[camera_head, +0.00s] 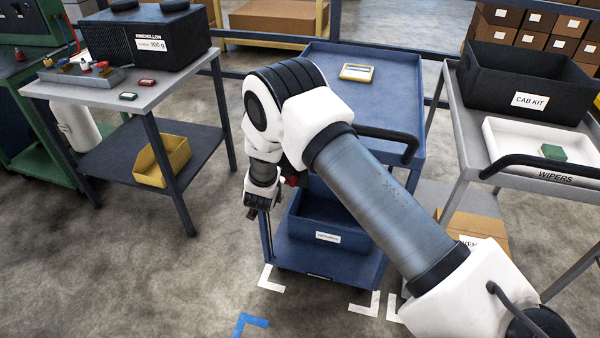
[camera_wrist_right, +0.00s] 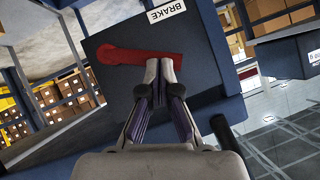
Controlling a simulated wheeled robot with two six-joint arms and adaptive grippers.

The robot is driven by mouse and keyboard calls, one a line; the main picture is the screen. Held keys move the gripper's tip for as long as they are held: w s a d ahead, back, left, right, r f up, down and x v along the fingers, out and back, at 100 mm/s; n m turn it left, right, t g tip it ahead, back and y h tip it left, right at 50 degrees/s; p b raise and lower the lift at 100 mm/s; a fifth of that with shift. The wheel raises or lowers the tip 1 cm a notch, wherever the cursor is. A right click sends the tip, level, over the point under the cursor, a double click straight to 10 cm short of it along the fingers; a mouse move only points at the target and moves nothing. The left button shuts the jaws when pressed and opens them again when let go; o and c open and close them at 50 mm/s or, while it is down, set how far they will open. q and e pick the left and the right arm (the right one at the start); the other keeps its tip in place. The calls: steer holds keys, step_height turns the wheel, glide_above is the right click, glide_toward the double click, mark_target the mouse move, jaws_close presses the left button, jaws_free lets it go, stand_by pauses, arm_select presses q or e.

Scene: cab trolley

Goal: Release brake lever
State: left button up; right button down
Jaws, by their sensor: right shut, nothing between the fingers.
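The red brake lever (camera_wrist_right: 140,56) lies across a dark panel (camera_wrist_right: 115,85) on the blue trolley, below a white BRAKE label (camera_wrist_right: 166,11) in the right wrist view. Its round pivot end is at the left and its free end at the right. My right gripper (camera_wrist_right: 159,70) is shut and empty, its fingertips at the lever's lower edge near the free end. I cannot tell whether they touch it. In the head view, the gripper (camera_head: 252,212) points down beside the trolley (camera_head: 385,95), and my arm hides most of the panel. My left gripper is not in view.
A black push handle (camera_head: 395,136) juts from the trolley, and a blue bin (camera_head: 335,222) sits on its lower shelf. A grey table (camera_head: 190,80) stands at left. Another trolley with a white WIPERS tray (camera_head: 510,165) stands close at right. Floor is clear at front left.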

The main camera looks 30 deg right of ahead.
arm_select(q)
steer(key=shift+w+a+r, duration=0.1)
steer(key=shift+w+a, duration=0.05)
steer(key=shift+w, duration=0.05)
arm_select(e)
steer(key=shift+w+a+f+n+g, duration=0.15)
steer(key=shift+w+a+f, duration=0.1)
steer(key=shift+f, duration=0.2)
steer(key=shift+w+a+f+n+g, duration=0.15)
steer(key=shift+w+f, duration=0.1)
steer(key=shift+f, duration=0.15)
steer(key=shift+w+a+f, duration=0.1)
steer(key=shift+f, duration=0.15)
stand_by(2.9)
steer(key=shift+r, duration=0.1)
